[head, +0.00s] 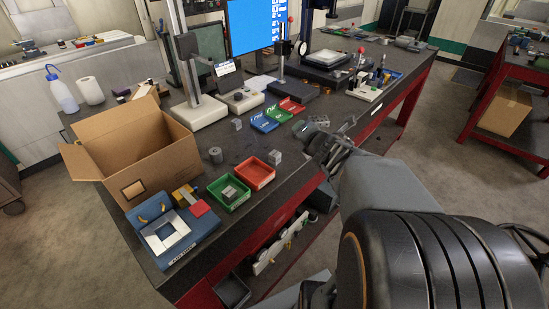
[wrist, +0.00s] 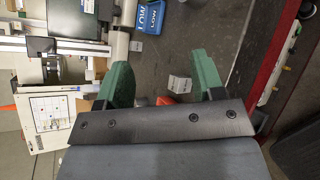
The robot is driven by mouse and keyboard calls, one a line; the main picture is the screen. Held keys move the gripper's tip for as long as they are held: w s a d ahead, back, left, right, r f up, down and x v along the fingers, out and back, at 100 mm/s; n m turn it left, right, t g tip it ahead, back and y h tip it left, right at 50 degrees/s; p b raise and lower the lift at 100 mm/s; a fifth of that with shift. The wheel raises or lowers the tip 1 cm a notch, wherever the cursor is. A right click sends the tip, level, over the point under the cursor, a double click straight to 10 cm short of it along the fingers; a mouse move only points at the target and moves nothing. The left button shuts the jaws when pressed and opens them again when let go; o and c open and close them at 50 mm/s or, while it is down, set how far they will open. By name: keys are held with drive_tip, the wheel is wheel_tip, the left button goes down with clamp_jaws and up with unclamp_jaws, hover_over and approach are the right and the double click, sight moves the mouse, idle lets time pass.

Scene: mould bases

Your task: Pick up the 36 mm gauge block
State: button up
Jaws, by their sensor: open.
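Several small grey metal blocks are on the dark bench in the head view. One block (head: 237,124) stands near the middle, one (head: 274,157) stands beside the red tray, and one (head: 229,191) is in the green tray. Their markings are too small to read, so I cannot tell which is 36 mm. My gripper (head: 322,145) is over the bench's right front edge in the head view. In the wrist view my gripper (wrist: 160,63) is open, with green fingers wide apart and nothing held. A small pale block (wrist: 179,83) shows between the fingers, below them on the bench.
The orange-red tray (head: 255,173) and green tray (head: 229,204) sit near the front edge. An open cardboard box (head: 150,160) and a blue fixture (head: 168,236) stand left. A grey cylinder (head: 215,154) stands alone. Measuring stands line the back. Bare bench lies around the middle blocks.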

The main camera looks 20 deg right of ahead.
drive_tip(key=n+y, duration=0.2)
drive_tip(key=n, duration=0.3)
drive_tip(key=n+y, duration=0.7)
drive_tip(key=n, duration=0.6)
approach(277, 154)
drive_tip(key=shift+g, duration=0.6)
drive_tip(key=x, duration=0.2)
drive_tip(key=r+x, duration=0.1)
drive_tip(key=x, duration=0.1)
drive_tip(key=shift+w+a+f, duration=0.15)
drive_tip(key=shift+w+a, duration=0.05)
drive_tip(key=shift+w, duration=0.35)
drive_tip(key=shift+p+x, duration=0.65)
drive_tip(key=shift+x, duration=2.35)
drive_tip(key=shift+f, duration=0.15)
drive_tip(key=c, duration=1.1)
drive_tip(key=shift+c, duration=0.2)
